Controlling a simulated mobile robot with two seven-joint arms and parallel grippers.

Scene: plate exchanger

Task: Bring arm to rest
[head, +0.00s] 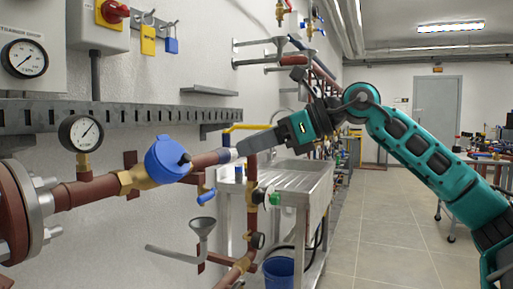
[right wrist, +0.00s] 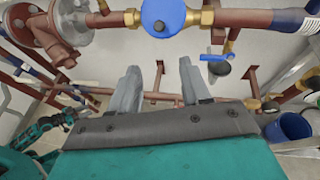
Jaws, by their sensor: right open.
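My right arm reaches in from the right in the head view, teal and black, bent at an elbow high in the picture. Its gripper (head: 242,147) points left towards the pipework, in front of or close to the red-brown pipe right of the blue-capped meter (head: 168,160). In the right wrist view the two grey fingers of the gripper (right wrist: 158,85) stand apart with nothing between them. The meter (right wrist: 162,15) and its pipe lie beyond the fingertips there.
A pressure gauge (head: 82,132) and a flange (head: 32,210) are at the left. A grey funnel (head: 201,229) is below the meter. A steel sink (head: 300,178) and a blue bucket (head: 278,272) stand behind. The tiled floor (head: 385,235) at right is largely open.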

